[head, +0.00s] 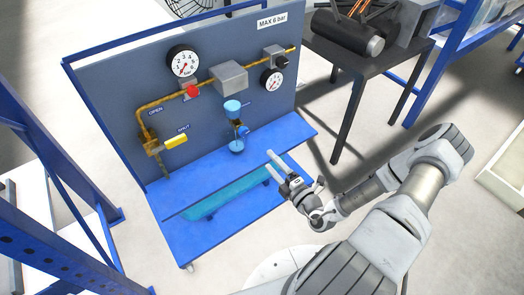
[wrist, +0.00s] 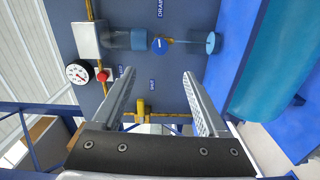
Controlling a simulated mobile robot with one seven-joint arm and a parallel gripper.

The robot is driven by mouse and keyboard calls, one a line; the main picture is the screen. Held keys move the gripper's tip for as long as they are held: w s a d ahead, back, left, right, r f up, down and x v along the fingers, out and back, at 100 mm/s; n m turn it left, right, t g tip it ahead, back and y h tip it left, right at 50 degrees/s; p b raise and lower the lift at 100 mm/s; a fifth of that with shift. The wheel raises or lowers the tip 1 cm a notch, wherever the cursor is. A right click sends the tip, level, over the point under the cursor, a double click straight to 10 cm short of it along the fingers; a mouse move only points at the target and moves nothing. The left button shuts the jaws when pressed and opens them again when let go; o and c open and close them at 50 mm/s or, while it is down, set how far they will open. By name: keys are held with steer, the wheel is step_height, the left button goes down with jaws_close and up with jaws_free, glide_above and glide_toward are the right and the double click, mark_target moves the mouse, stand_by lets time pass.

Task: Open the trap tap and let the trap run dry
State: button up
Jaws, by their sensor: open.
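The trap (head: 232,107), a blue-tinted bowl, hangs below the grey block on the dark panel; it also shows in the wrist view (wrist: 137,40). The trap tap is a small blue round knob (head: 243,131) on the pipe just below it, and shows in the wrist view (wrist: 159,45) with a pale mark. A blue cup (head: 237,147) stands under the outlet, also in the wrist view (wrist: 213,43). My gripper (head: 275,156) is open and empty, in front of the panel and apart from the tap. In the wrist view the tap lies beyond the gap between the fingers (wrist: 159,76).
The panel carries a pressure gauge (head: 183,62), a red knob (head: 193,91), a second gauge (head: 272,79), a black knob (head: 282,62) and a yellow-handled valve (head: 176,141). A blue shelf (head: 180,205) juts below. A dark table (head: 368,62) with a motor stands at right.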

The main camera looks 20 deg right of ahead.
steer(key=shift+v, duration=1.15)
steer(key=s+a+r+n+g+y+p, duration=0.1)
steer(key=s+a+r+n+g+y, duration=0.3)
steer(key=r+n+g, duration=0.8)
steer(key=s+a+r+n+g+y+p, duration=0.15)
steer(key=s+a+r+n+g, duration=0.45)
steer(key=n, duration=1.2)
steer(key=s+d+r+n+t+h+p, duration=0.1)
steer(key=r+n+h, duration=0.4)
steer(key=r+n, duration=0.5)
steer(key=s+d+r+n+t+h+p, duration=0.1)
steer(key=s+r+n+t+h, duration=0.4)
steer(key=r+n, duration=0.6)
steer(key=shift+s+d+r+h, duration=0.55)
steer(key=shift+s+d+r, duration=0.1)
steer(key=shift+d, duration=0.25)
